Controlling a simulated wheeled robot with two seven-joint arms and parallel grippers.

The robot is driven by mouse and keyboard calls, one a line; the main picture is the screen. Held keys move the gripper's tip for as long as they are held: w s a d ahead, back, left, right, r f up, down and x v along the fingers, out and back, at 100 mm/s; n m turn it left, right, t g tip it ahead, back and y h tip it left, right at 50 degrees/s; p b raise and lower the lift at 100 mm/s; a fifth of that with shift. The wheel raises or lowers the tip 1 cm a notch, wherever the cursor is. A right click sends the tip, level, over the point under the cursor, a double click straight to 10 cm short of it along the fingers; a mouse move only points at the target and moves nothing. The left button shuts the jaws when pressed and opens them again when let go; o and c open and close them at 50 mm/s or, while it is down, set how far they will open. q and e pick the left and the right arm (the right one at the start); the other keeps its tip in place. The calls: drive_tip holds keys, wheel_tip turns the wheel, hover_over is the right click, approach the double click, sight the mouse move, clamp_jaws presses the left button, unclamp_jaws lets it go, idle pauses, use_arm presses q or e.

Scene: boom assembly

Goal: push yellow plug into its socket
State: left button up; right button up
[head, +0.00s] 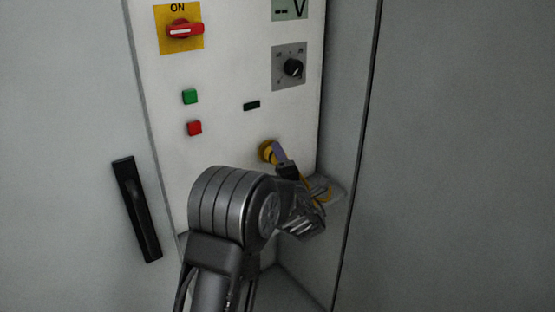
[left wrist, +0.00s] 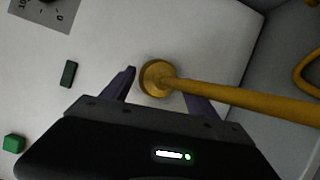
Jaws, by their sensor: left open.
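The yellow plug (head: 266,152) is at the lower right of the white panel, its round head against the panel face. In the left wrist view the yellow plug (left wrist: 156,79) shows as a round head with a thick yellow stem running right. The socket is hidden behind the head, and I cannot tell how deep the plug sits. My left gripper (head: 281,153) is right at the plug. In the left wrist view its purple fingers (left wrist: 160,88) are open, one on each side of the plug. My right gripper is not in view.
A yellow cable (head: 322,192) hangs near the cabinet's right side wall (head: 345,130). Above are a red switch (head: 184,30), a dial (head: 291,68), a green button (head: 190,97) and a red button (head: 194,128). A black door handle (head: 137,210) is at left.

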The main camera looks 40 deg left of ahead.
use_arm(q)
drive_tip(key=v, duration=0.6)
idle(0.5)
